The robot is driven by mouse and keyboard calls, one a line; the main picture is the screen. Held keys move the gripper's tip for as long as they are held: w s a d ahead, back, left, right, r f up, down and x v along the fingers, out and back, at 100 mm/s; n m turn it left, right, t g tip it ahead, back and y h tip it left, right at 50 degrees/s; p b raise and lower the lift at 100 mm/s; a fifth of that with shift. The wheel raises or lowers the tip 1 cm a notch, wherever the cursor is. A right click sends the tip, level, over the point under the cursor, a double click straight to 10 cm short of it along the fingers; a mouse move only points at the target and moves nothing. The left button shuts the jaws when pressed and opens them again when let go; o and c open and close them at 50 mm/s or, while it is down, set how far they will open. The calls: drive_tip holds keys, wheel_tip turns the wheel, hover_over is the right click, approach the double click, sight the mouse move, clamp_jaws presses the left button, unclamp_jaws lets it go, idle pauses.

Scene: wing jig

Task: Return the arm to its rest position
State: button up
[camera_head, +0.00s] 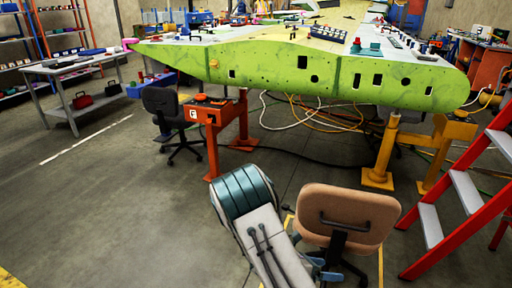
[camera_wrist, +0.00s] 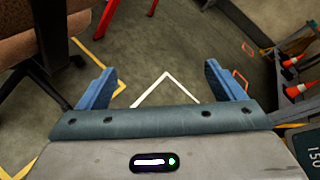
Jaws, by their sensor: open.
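In the wrist view, my gripper (camera_wrist: 160,88) has its two blue fingers spread wide apart, with only floor between them. It is open and empty. In the head view, my arm (camera_head: 262,235), grey-white with a dark teal joint, reaches up from the bottom middle and bends. The fingers are mostly hidden there; a small blue part shows by the chair. A tan office chair (camera_head: 348,215) stands just right of my arm, and its dark base (camera_wrist: 62,50) is close to the left finger in the wrist view.
A green wing (camera_head: 275,68) rests on orange and yellow stands at the back. A red stepladder (camera_head: 468,190) is at the right. A black chair (camera_head: 163,110) stands near the orange stand. Shelving with orange cones (camera_wrist: 298,90) is at the wrist view's right.

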drive_tip(key=s+a+r+m+y+p, duration=0.2)
drive_tip(key=s+r+m+y+p, duration=0.2)
drive_tip(key=r+m, duration=0.4)
drive_tip(key=s+a+r+m+t+y+p, duration=0.1)
drive_tip(key=s+r+m+y+p, duration=0.4)
drive_tip(key=r, duration=1.3)
drive_tip(key=s+a+r+m+y+p, duration=0.3)
drive_tip(key=s+r+m+y+p, duration=0.2)
drive_tip(key=s+r+m, duration=0.3)
wheel_tip(320, 180, up, 6)
drive_tip(key=m, duration=0.4)
drive_tip(key=shift+m+t, duration=0.3)
drive_tip(key=shift+t, duration=0.1)
drive_tip(key=shift+c, duration=0.3)
